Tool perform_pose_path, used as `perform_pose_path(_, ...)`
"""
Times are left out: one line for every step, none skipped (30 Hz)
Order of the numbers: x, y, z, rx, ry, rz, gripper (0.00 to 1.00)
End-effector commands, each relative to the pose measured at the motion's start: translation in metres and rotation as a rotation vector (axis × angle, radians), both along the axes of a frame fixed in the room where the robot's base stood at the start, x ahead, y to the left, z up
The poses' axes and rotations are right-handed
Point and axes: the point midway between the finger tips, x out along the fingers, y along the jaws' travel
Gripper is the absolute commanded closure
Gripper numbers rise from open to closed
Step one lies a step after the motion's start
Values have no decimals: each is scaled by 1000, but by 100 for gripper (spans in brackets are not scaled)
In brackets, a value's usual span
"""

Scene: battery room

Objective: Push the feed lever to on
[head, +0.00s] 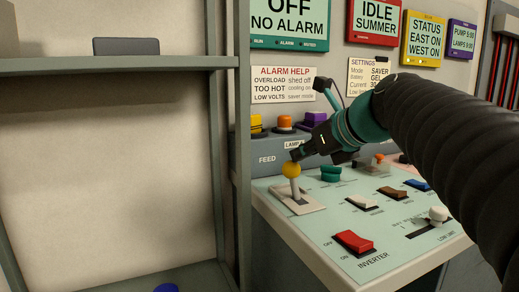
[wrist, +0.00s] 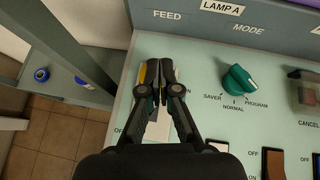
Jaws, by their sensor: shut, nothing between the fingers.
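The feed lever (head: 291,171) has a yellow ball knob on a pale stem, standing up from a slotted plate (head: 313,207) at the left of the panel. Which end it is set to I cannot tell. My gripper (head: 297,154) is shut and empty, its tips right at the knob's upper far side; whether they touch is unclear. In the wrist view my gripper (wrist: 154,68) covers most of the lever, with a strip of the yellow knob (wrist: 150,73) showing by the fingers. FEED is printed on the upright face behind.
A teal mode knob (head: 331,173) is right of the lever. A red inverter switch (head: 353,241), a white slider knob (head: 438,214) and several rocker switches share the panel. A grey shelf post (head: 241,120) stands close on the left. Coloured lamps (head: 284,124) sit behind.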

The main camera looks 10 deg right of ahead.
Motion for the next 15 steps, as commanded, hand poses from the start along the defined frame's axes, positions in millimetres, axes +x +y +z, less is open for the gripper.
perform_pose_path(0,0,-1,1,2,0,100)
perform_pose_path(0,0,-1,1,2,0,100)
perform_pose_path(0,0,-1,1,2,0,100)
perform_pose_path(0,0,-1,1,2,0,100)
perform_pose_path(0,0,-1,1,2,0,100)
perform_pose_path(0,0,-1,0,2,0,100)
perform_pose_path(0,0,-1,0,2,0,100)
perform_pose_path(0,0,-1,0,2,0,100)
perform_pose_path(1,0,-2,0,2,0,100)
perform_pose_path(1,0,-2,0,2,0,100)
perform_pose_path(0,0,-2,0,2,0,100)
perform_pose_path(0,0,-1,0,2,0,100)
perform_pose_path(0,0,-1,0,2,0,100)
perform_pose_path(0,-1,0,0,2,0,100)
perform_pose_path(-2,-2,2,1,2,0,100)
